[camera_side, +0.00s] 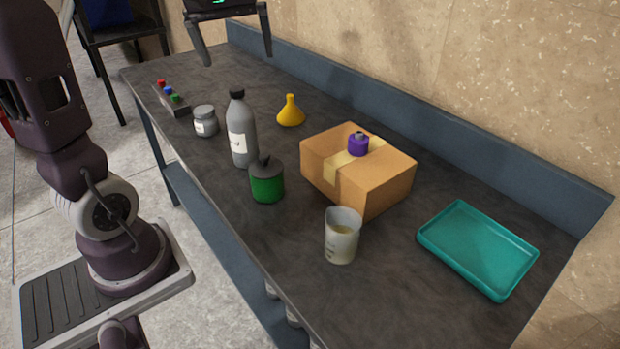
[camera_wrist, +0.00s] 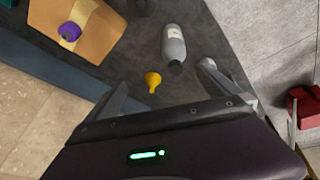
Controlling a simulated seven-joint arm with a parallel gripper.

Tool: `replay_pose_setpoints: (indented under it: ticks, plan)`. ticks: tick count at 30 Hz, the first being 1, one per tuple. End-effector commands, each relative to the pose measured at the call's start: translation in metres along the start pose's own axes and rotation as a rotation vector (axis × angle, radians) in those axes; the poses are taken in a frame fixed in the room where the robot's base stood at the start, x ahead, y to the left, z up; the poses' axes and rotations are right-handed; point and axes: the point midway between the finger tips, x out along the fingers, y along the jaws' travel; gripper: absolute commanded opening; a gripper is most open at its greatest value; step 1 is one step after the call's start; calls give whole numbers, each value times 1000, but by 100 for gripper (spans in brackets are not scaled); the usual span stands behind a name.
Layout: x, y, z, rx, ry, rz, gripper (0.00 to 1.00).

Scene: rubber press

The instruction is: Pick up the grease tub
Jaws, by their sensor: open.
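The likely grease tub is a small grey lidded jar (camera_side: 205,121) with a white label. It stands upright on the dark bench, left of the tall grey bottle (camera_side: 241,135) in the side view. In the wrist view I cannot clearly make it out; the right finger may cover it. My gripper (camera_side: 238,60) is open and empty, high above the far left part of the bench. In the wrist view its two fingers (camera_wrist: 164,74) are spread, with the yellow funnel (camera_wrist: 152,80) and the bottle (camera_wrist: 173,45) showing between or beyond them.
A green can (camera_side: 267,184) and a cup (camera_side: 341,236) stand near the front edge. A cardboard box (camera_side: 385,184) bears a purple-capped item (camera_side: 358,145). A teal tray (camera_side: 478,248) lies at right. A button block (camera_side: 171,98) sits left of the jar. A low wall runs behind the bench.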

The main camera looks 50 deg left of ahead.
Motion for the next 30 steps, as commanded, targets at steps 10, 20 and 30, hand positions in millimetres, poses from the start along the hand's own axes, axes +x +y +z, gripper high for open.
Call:
replay_pose_setpoints:
  ticks: [10,20,30]
  plan:
    - [-54,-16,246,873,66,319,100]
    - [-50,-26,265,955,79,334,84]
    - [-81,-22,252,950,85,337,84]
